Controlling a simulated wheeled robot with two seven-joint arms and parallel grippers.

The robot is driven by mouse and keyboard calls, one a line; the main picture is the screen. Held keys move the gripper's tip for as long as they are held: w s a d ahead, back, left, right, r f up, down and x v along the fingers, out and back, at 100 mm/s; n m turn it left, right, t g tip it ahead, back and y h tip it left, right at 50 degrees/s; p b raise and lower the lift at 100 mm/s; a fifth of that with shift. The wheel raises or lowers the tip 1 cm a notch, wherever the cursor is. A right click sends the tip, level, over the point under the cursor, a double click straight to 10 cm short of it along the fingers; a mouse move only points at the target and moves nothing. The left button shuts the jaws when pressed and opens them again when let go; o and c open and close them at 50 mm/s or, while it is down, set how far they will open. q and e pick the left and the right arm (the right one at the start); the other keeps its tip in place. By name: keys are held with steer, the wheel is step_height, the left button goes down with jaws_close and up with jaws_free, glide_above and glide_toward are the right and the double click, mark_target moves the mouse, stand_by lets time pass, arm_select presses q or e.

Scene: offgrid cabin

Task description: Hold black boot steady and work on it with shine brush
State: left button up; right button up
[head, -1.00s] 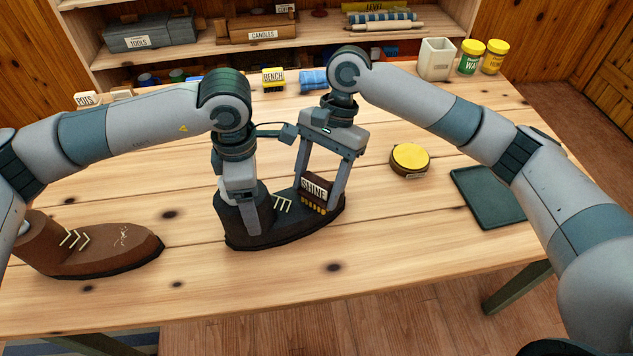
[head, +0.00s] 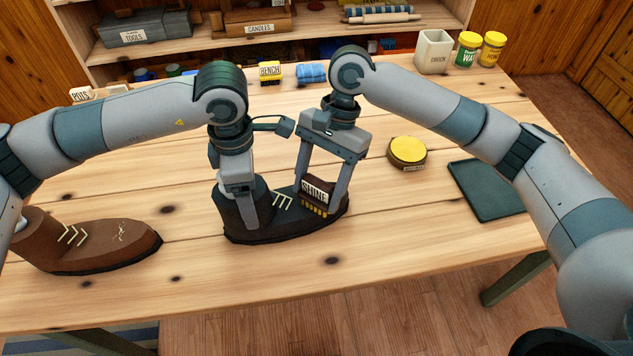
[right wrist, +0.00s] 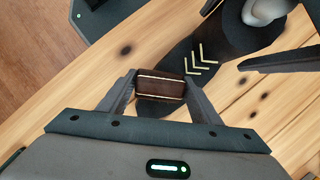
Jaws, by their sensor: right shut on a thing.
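The black boot (head: 268,232) stands on the wooden table, its toe to the right and its shaft to the left; it also shows in the right wrist view (right wrist: 232,38). The shine brush (head: 316,197), dark with a "SHINE" label and yellow bristles, is at the boot's toe, bristles down. My right gripper (head: 323,195) is shut on the brush; the right wrist view shows the brush (right wrist: 160,87) between its fingers. My left gripper (head: 246,212) is at the boot's shaft, with one finger on the near outer side. Its other finger is hidden, so its grip is unclear.
A brown boot (head: 95,247) stands at the left. A round yellow-topped tin (head: 408,152) and a dark tray (head: 487,188) lie to the right. A white crock (head: 433,52) and two yellow-lidded jars (head: 467,50) stand at the back right. The front middle of the table is clear.

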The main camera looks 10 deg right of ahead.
steer(key=shift+s+f, duration=0.1)
steer(key=shift+s, duration=0.05)
steer(key=shift+w, duration=0.75)
steer(key=shift+r, duration=0.2)
steer(key=shift+w+f, duration=0.15)
steer(key=shift+w, duration=0.5)
steer(key=shift+w, duration=0.1)
steer(key=shift+w+d+f, duration=0.1)
steer(key=shift+w+f, duration=0.05)
steer(key=shift+w, duration=0.35)
steer(key=shift+s, duration=0.1)
